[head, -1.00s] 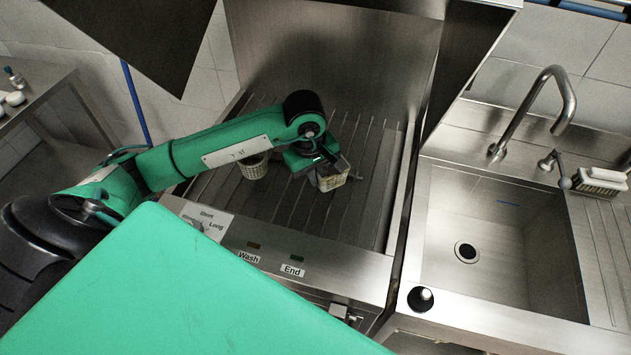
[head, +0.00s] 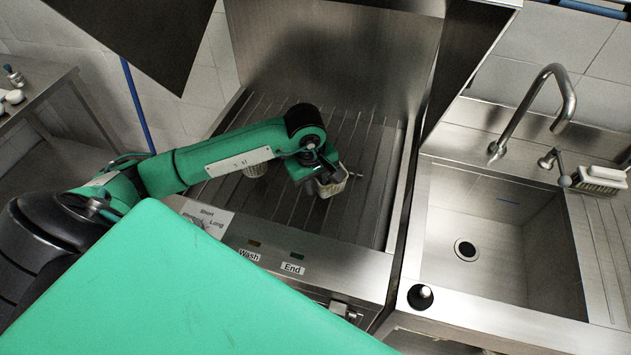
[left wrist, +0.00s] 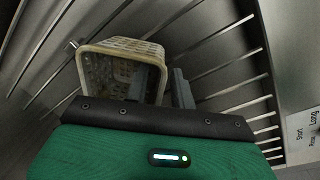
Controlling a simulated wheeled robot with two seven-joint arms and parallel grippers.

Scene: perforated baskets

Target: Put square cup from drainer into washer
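The square cup (head: 335,184), a pale perforated basket, is in the washer (head: 385,190) with the slatted floor, right of its middle. In the left wrist view the cup (left wrist: 112,48) is tilted, its square rim toward the camera. My left gripper (head: 325,172) is at the cup. In the left wrist view, one grey finger of my left gripper (left wrist: 160,85) is outside the cup's right wall, and the other seems to be inside it. The fingers look apart, with a gap beside the wall. The cup's lower part is partly hidden. My right gripper is not in view.
A second pale perforated basket (head: 256,169) stands left in the washer, partly behind my left arm. A steel sink (head: 500,235) with a tap (head: 568,100) is at the right. The washer's right and back floor is clear.

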